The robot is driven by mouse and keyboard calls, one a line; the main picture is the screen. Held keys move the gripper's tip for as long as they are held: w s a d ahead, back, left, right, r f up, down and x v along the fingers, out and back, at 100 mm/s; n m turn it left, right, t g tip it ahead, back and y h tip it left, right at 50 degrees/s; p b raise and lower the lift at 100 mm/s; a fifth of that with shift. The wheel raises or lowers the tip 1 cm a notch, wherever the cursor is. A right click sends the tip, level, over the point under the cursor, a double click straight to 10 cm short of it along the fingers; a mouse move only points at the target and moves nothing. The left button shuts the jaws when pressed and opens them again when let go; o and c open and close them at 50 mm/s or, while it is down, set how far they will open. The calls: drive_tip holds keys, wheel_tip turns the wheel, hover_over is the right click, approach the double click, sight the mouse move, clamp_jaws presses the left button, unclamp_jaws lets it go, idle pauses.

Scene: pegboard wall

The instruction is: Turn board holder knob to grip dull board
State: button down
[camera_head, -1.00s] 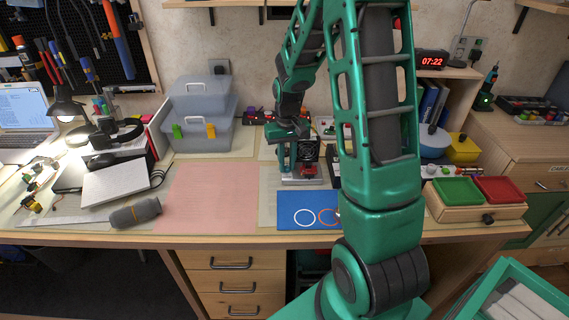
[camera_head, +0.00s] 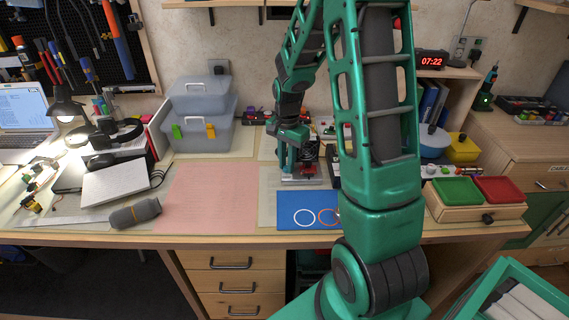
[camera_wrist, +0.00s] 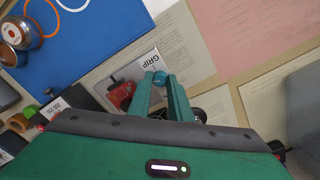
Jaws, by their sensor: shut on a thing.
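The board holder (camera_head: 303,182) stands on the desk behind the blue mat, with a pale flat base. In the wrist view its pale plate (camera_wrist: 141,66) carries the word GRIP. A round teal knob (camera_wrist: 160,77) sits between the fingertips of my gripper (camera_wrist: 161,84), which is shut on it. In the head view my gripper (camera_head: 287,168) points down at the left side of the holder. A red part (camera_wrist: 121,95) shows beside the fingers and is partly hidden by them. I cannot tell which board is the dull one, or whether it is clamped.
The blue mat (camera_head: 290,211) with a white and an orange ring lies in front. A pink mat (camera_head: 205,195) lies to the left, with a grey cylinder (camera_head: 135,213) beyond it. Green and red trays (camera_head: 458,191) stand at the right. My arm hides part of the desk.

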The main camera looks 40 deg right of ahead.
drive_tip(key=m, duration=0.6)
drive_tip(key=shift+w+a+r, duration=0.15)
drive_tip(key=shift+w, duration=0.2)
drive_tip(key=m, duration=0.6)
idle(0.4)
drive_tip(key=c, duration=1.6)
unclamp_jaws()
drive_tip(key=shift+s, duration=0.15)
